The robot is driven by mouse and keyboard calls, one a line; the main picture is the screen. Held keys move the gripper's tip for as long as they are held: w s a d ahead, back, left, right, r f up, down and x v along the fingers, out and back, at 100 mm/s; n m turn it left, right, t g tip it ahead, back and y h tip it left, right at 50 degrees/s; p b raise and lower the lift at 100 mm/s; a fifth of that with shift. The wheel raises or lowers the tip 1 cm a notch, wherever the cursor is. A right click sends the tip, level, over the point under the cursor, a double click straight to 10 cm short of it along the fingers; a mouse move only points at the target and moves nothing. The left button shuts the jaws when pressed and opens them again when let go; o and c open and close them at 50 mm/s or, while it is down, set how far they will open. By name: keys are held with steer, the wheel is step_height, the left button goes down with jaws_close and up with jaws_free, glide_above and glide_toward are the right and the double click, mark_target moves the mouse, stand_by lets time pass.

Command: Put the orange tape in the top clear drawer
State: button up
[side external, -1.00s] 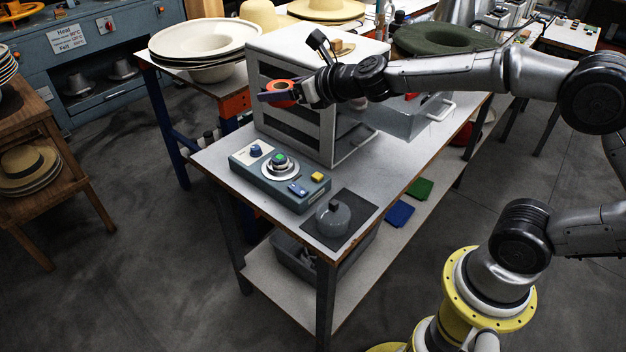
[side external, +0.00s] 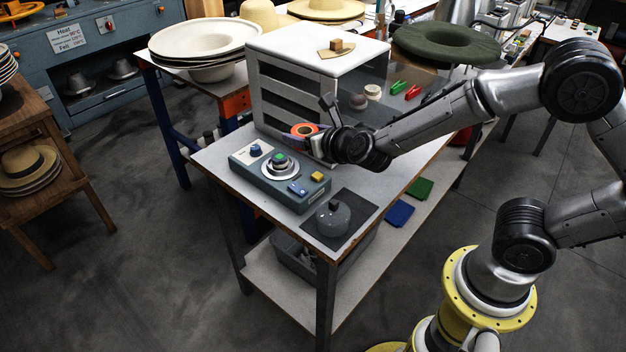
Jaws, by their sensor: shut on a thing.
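The orange tape (side external: 303,130) is a small ring in the jaws of my gripper (side external: 308,132). My gripper is shut on it, low in front of the left side of the white cabinet (side external: 308,45) and above the worktable. The fingertips are partly hidden, and I cannot tell whether they touch the cabinet. On the cabinet's right side, a clear drawer (side external: 386,108) appears pulled out. My arm hides its front and handle. A green clip (side external: 398,87), a red clip (side external: 413,92), a pale roll (side external: 373,92) and a dark ball (side external: 358,101) appear to lie in it.
A control box (side external: 280,178) with a green button is just below my gripper. A grey weight (side external: 333,217) stands on a dark mat near the table's front corner. A wooden piece (side external: 336,48) lies on the cabinet top. A green hat (side external: 445,42) is behind the drawer.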

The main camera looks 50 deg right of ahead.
steer(key=shift+d, duration=0.1)
stand_by(0.3)
steer(key=shift+s+f, duration=0.15)
steer(key=shift+f, duration=0.05)
steer(key=shift+r+y, duration=0.3)
steer(key=shift+y, duration=0.1)
steer(key=w+d+r+m+g+h, duration=0.1)
steer(key=w+d+r+h, duration=0.15)
steer(key=d+r, duration=0.8)
steer(key=w+d+r+m+g+h, duration=0.1)
steer(key=w+d+r+m, duration=0.15)
steer(key=d+r, duration=0.8)
glide_above(310, 44)
steer(key=s, duration=0.2)
steer(key=shift+n+t, duration=0.25)
steer(key=shift+t, duration=0.05)
steer(key=f, duration=0.4)
steer(key=shift+w+a+f, duration=0.15)
steer(key=shift+w+a, duration=0.1)
steer(key=shift+w+d+f, duration=0.2)
steer(key=shift+w+f, duration=0.4)
steer(key=shift+f, duration=0.15)
steer(key=shift+w+f, duration=0.15)
steer(key=shift+f, duration=1.55)
